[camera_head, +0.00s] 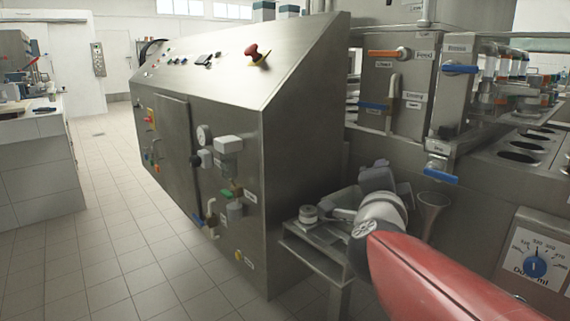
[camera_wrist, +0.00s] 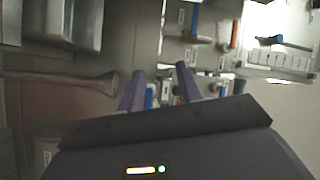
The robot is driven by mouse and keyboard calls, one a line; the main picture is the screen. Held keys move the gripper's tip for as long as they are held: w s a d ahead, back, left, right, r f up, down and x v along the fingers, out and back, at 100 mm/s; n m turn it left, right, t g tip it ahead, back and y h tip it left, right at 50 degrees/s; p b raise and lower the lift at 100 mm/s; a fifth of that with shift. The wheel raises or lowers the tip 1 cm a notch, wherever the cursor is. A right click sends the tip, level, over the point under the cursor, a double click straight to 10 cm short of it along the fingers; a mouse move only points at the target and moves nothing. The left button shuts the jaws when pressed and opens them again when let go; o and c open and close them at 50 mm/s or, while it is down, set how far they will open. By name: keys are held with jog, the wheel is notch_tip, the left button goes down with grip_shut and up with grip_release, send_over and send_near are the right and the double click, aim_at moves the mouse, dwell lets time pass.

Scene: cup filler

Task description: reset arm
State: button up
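My gripper (camera_wrist: 160,78) shows in the wrist view as two purple fingers spread apart, with a gap between them. Nothing is held in the gap; blurred valve handles show in the background behind it. In the head view, the grey end of my arm is in front of the filling machine (camera_head: 390,150), left of a metal funnel-shaped spout (camera_head: 432,205). The fingertips cannot be made out there. The spout also shows in the wrist view (camera_wrist: 100,84), left of the fingers.
A large steel cabinet (camera_head: 215,130) with knobs, a gauge and a red button stands left of my arm. A small metal shelf (camera_head: 310,245) with a round item lies close left of my wrist. Blue (camera_head: 440,175) and orange handles (camera_head: 383,53) stick out. Tiled floor (camera_head: 110,220) is clear at left.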

jog(key=s+a+f+n+g+y, duration=0.4)
jog(key=s+f+n, duration=0.2)
jog(key=f+n, duration=0.2)
jog(key=s+a+f+n+g+y, duration=0.3)
jog(key=s+a+f+n+y, duration=0.15)
jog(key=s+f+n, duration=0.2)
jog(key=s+d+f+n+g+h, duration=0.2)
jog(key=s+d+f+n+g, duration=0.1)
jog(key=s+f, duration=0.3)
jog(key=shift+s+d+f+g, duration=0.4)
jog(key=shift+s+d+g, duration=0.4)
jog(key=shift+s, duration=0.4)
jog(key=shift+n, duration=0.25)
